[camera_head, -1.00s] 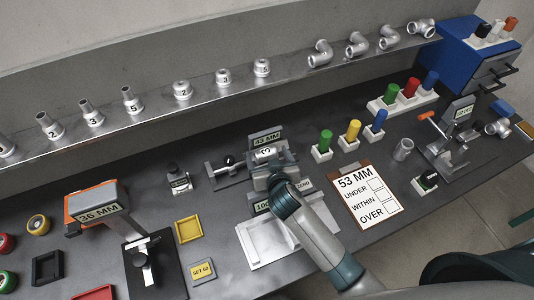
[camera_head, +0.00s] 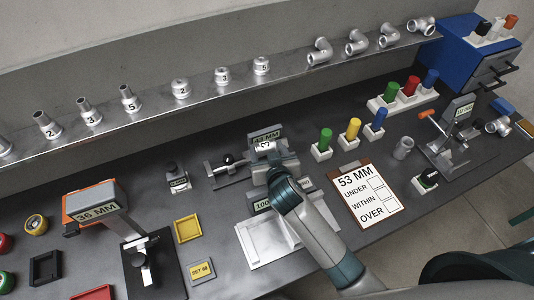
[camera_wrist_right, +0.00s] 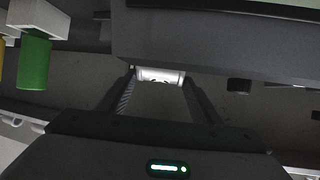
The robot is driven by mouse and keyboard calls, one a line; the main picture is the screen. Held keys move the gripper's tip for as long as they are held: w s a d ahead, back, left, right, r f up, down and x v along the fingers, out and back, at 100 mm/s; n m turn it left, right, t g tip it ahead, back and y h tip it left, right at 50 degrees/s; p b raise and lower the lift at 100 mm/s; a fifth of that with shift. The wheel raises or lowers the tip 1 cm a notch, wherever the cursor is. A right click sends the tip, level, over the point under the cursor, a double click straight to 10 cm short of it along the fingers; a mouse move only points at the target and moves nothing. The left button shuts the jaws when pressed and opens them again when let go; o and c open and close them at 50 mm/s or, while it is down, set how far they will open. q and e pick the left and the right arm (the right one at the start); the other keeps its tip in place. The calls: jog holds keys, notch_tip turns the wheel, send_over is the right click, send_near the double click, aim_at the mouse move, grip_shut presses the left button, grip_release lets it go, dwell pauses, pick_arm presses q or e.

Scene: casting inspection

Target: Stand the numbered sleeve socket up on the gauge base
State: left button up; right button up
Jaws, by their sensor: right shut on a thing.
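The numbered sleeve socket (camera_head: 264,146) is a pale metal ring with a dark number. It is in my right gripper, in front of the 43 MM sign (camera_head: 266,134). In the right wrist view the socket (camera_wrist_right: 160,75) sits between the fingertips, close to a dark grey body. My right gripper (camera_wrist_right: 160,84) is shut on it. In the head view my wrist hides the fingers. The gauge base (camera_head: 226,173) with its clamp shows left of the gripper; its right part is hidden. I cannot tell whether the socket touches it. My left gripper is not in view.
A white tray (camera_head: 250,249) and a 53 MM clipboard (camera_head: 366,193) flank my right forearm. A 36 MM gauge (camera_head: 100,205) stands at left, another gauge (camera_head: 458,130) at right. Green, yellow and blue pegs stand behind the clipboard. A shelf (camera_head: 215,91) with several fittings runs along the back.

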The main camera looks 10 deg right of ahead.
jog(key=shift+w+r, duration=0.1)
jog(key=shift+r, duration=0.75)
jog(key=s+d+r+b, duration=0.2)
jog(key=s+d+r, duration=0.5)
jog(key=s, duration=0.2)
jog(key=shift+d+b, duration=0.2)
jog(key=shift+b, duration=0.15)
jog(key=o, duration=1)
jog(key=c, duration=1)
jog(key=w+r+b, duration=0.1)
jog(key=w+r, duration=0.2)
jog(key=r, duration=0.3)
jog(key=w+r+b, duration=0.1)
jog(key=w+r, duration=0.3)
jog(key=r, duration=0.3)
jog(key=w+r+b, duration=0.1)
jog(key=w+r, duration=0.3)
jog(key=r, duration=0.3)
jog(key=shift+w+d+r+b, duration=0.1)
jog(key=shift+d+r+b, duration=0.05)
jog(key=shift+d+b, duration=0.25)
